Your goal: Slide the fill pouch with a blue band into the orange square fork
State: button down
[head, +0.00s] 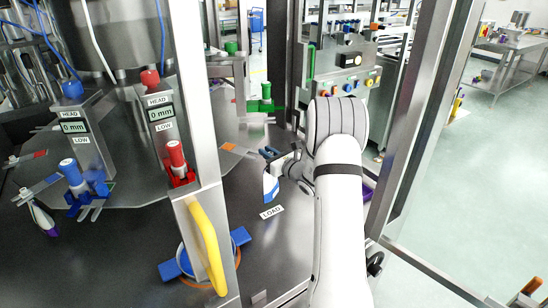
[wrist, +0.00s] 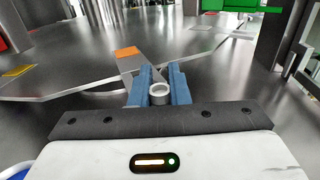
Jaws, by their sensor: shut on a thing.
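In the head view the fill pouch (head: 270,187), white with a blue band, hangs under my gripper (head: 270,154) above the table near the LOAD label. In the wrist view my gripper (wrist: 160,84) has its blue fingers shut on the pouch's neck. The neck's round pale opening (wrist: 160,93) shows between the fingers; the pouch body is hidden below. The orange square fork (wrist: 127,53) is on the turntable's rim ahead and slightly left of the fingers. Its orange square also shows in the head view (head: 231,147), left of my gripper. The pouch appears apart from the fork.
A steel post (head: 205,130) and yellow door handle (head: 208,245) stand left of my arm. The control panel (head: 348,82) is behind it. Forks with other markers ring the turntable (head: 120,190); one holds a purple-banded pouch (head: 43,218). A green head (head: 266,98) stands behind.

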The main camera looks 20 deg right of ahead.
jog(key=shift+w+a, duration=0.4)
jog(key=shift+w, duration=0.05)
jog(key=shift+b, duration=1.35)
dwell(1.3)
jog(key=w+a+b, duration=0.2)
jog(key=w+a, duration=0.2)
jog(key=w, duration=0.1)
jog(key=shift+a+b, duration=0.15)
jog(key=shift+b, duration=0.15)
dwell(2.0)
jog(key=c, duration=1.3)
grip_release()
jog(key=shift+s, duration=0.1)
jog(key=b+v, duration=0.1)
jog(key=v, duration=0.6)
jog(key=shift+s+b, duration=0.3)
jog(key=shift+s, duration=0.05)
jog(key=shift+c, duration=0.2)
